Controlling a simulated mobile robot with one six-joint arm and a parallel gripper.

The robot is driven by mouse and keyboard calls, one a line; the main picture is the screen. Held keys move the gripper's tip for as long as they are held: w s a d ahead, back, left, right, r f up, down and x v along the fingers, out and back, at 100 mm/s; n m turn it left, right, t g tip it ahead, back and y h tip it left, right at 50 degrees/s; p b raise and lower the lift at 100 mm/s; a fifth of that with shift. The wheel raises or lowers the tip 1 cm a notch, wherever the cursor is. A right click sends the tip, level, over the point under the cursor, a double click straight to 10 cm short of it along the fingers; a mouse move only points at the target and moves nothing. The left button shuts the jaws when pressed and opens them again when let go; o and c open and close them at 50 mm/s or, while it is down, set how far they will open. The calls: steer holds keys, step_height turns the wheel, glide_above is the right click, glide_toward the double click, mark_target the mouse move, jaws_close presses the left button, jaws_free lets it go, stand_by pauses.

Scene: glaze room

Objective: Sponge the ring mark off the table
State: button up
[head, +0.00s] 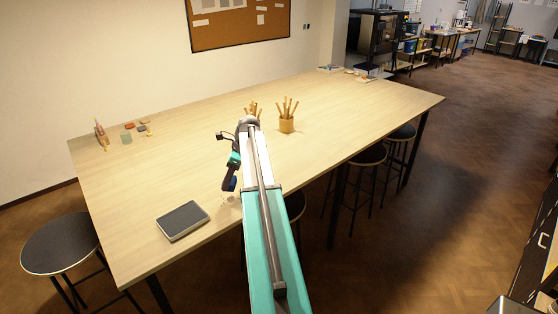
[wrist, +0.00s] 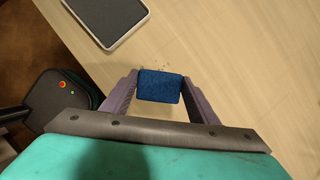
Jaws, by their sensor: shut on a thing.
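My gripper (head: 231,176) is over the near side of the wooden table (head: 340,105). It is shut on a blue sponge (wrist: 160,87), which sits between the two fingers in the wrist view. In the head view the sponge (head: 229,184) is a small dark blue patch at the gripper's tip. I cannot tell whether it touches the table. A few small dark specks (wrist: 166,68) show on the table just beyond the sponge in the wrist view. No clear ring shape shows; the sponge and arm may hide part of it.
A dark, pale-edged slab (head: 183,221) lies left of my gripper, near the table's front edge. A pot of sticks (head: 287,122) stands farther back, with more sticks behind my arm. Small items (head: 128,138) lie at the far left. Stools (head: 62,243) stand along the front.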

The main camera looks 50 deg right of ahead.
steer(key=s+d+m+h+p, duration=0.1)
steer(key=s+d+m, duration=0.2)
steer(key=d, duration=0.6)
steer(key=s+d+r+m+h+p, duration=0.1)
steer(key=s+d+m, duration=0.3)
steer(key=s+d, duration=0.3)
steer(key=d, duration=0.2)
steer(key=shift+s+d+t+h, duration=0.25)
steer(key=shift+d+t+h, duration=0.05)
steer(key=shift+t+h, duration=0.1)
